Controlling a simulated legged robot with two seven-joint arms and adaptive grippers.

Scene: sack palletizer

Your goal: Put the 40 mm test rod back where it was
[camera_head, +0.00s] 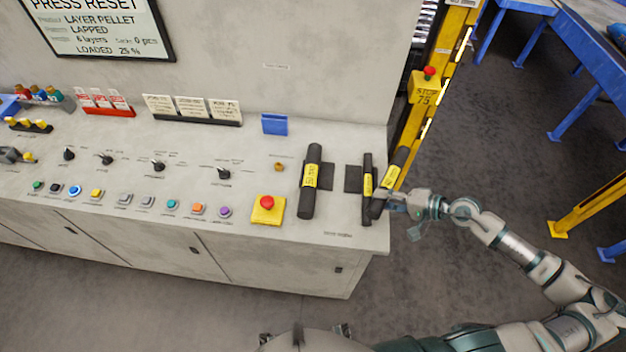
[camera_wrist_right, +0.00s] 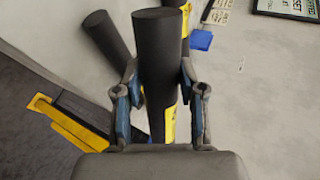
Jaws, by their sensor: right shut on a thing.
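My right gripper (camera_head: 393,202) is shut on a dark rod with a yellow label (camera_head: 391,181), at the console's right end. The rod leans to the right, and its lower end is close to a thin dark rod (camera_head: 367,200); I cannot tell whether they touch. In the right wrist view the held rod (camera_wrist_right: 160,50) stands between the blue-padded fingers (camera_wrist_right: 155,103). A thicker dark rod (camera_head: 312,185) lies further left. The label sizes are too small to read surely. My left gripper is not in view.
Dark patches (camera_head: 353,179) show beside the rods on the grey console (camera_head: 340,228). A red button on a yellow base (camera_head: 268,208) is left of the thick rod. A yellow post (camera_head: 440,60) with a stop button (camera_head: 428,73) stands behind. Right of the console is open floor.

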